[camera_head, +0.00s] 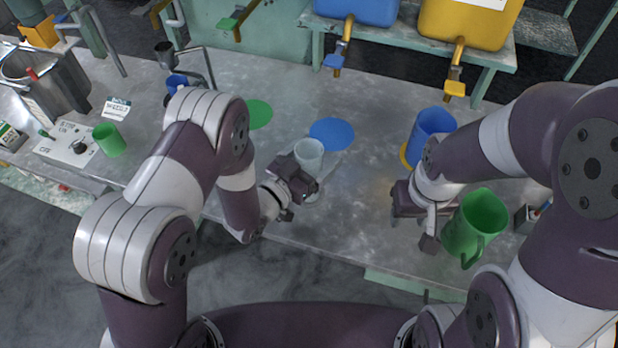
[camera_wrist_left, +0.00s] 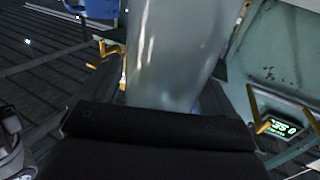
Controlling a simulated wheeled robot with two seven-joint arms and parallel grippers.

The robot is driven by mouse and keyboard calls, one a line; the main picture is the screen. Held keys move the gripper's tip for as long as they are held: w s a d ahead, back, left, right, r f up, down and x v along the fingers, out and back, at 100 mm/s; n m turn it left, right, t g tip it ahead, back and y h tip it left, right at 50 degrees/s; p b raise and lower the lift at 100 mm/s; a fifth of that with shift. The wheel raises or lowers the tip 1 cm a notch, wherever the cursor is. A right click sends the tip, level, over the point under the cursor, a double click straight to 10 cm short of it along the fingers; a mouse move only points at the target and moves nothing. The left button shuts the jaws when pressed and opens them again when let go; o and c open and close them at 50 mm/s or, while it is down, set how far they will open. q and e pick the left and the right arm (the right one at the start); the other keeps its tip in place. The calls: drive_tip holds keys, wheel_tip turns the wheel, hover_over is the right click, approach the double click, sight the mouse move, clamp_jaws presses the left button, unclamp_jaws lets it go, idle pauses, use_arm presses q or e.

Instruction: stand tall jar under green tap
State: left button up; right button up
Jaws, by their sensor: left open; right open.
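A frosted, clear tall jar (camera_head: 310,152) stands upright near the front middle of the bench, partly hidden by my left gripper. It fills the middle of the left wrist view (camera_wrist_left: 170,55). My left gripper (camera_head: 303,184) is open and right at the jar; I cannot tell whether its fingers touch it. The green tap (camera_head: 237,22) is at the back left, above and behind a green disc (camera_head: 258,113) on the bench. My right gripper (camera_head: 418,222) is open, just left of a green jug (camera_head: 477,225).
A blue disc (camera_head: 332,133) lies behind the jar. A blue mug (camera_head: 432,127) stands on a yellow disc at right. Blue (camera_head: 334,60) and yellow (camera_head: 455,87) taps hang at the back. A green cup (camera_head: 109,139) and a control box (camera_head: 66,143) are at left.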

use_arm(q)
drive_tip(key=shift+r, duration=0.1)
drive_tip(key=c, duration=1.6)
